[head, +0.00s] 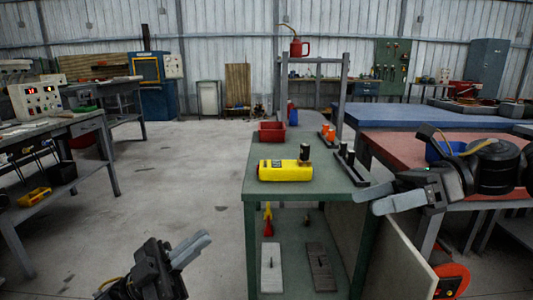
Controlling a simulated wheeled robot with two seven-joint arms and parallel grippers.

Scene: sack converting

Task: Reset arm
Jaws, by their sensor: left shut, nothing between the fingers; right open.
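My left gripper (191,247) is at the bottom left of the head view, over the floor and left of the green bench (255,188). Its fingers are together, with nothing between them. My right gripper (376,199) is at the right, by the bench's right edge, with its fingers pointing left. It holds nothing that I can see. A yellow cylinder-shaped object (285,170) lies on the bench top, apart from both grippers, with a small dark cylinder (305,152) just behind its right end.
A red bin (271,131) and orange-topped items (328,132) stand farther back on the bench. Dark stands line its right edge. A red-topped table (400,146) is at the right. A bench with a control box (36,100) is at the left. Open floor (185,170) lies between.

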